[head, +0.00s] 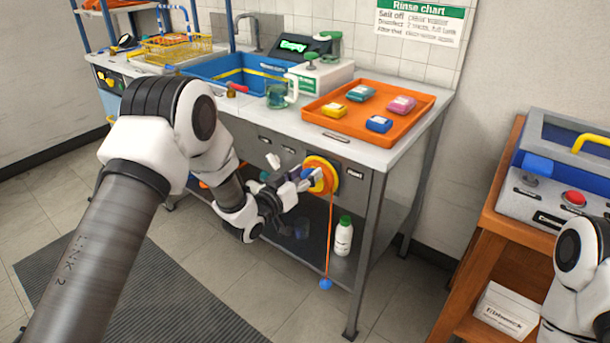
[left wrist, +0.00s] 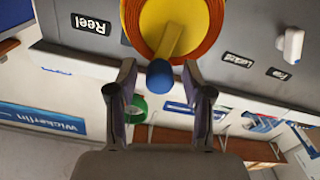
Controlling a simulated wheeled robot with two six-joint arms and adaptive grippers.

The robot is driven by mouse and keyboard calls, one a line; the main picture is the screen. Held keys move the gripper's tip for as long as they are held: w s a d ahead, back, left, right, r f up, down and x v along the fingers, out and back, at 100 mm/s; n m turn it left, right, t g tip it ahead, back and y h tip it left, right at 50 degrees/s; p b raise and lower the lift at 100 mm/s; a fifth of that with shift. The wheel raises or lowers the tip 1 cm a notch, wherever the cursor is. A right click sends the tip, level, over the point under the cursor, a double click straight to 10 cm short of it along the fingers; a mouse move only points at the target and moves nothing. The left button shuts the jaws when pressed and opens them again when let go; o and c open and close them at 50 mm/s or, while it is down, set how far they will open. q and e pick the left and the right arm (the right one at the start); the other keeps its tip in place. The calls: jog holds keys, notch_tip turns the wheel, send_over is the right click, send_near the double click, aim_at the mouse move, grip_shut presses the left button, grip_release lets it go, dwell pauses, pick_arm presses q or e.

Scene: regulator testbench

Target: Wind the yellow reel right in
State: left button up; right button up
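The yellow reel (head: 328,166) is mounted on the grey front of the bench, with orange cord wound round its rim. The cord hangs straight down to a blue ball (head: 325,284) just above the floor. In the left wrist view the reel (left wrist: 191,18) fills the top, and its yellow crank arm ends in a blue knob (left wrist: 159,76). My left gripper (head: 301,180) is at the reel's front. In the wrist view its open fingers (left wrist: 159,82) stand either side of the knob, with gaps showing on both sides. My right gripper is out of view.
An orange tray (head: 385,121) with several coloured packs sits on the bench above the reel. A white bottle with a green cap (head: 343,238) stands on the lower shelf, right of the cord. A wooden stand (head: 497,220) is at the right.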

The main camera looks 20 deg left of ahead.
pick_arm(q)
grip_shut()
jog(key=shift+d, duration=0.1)
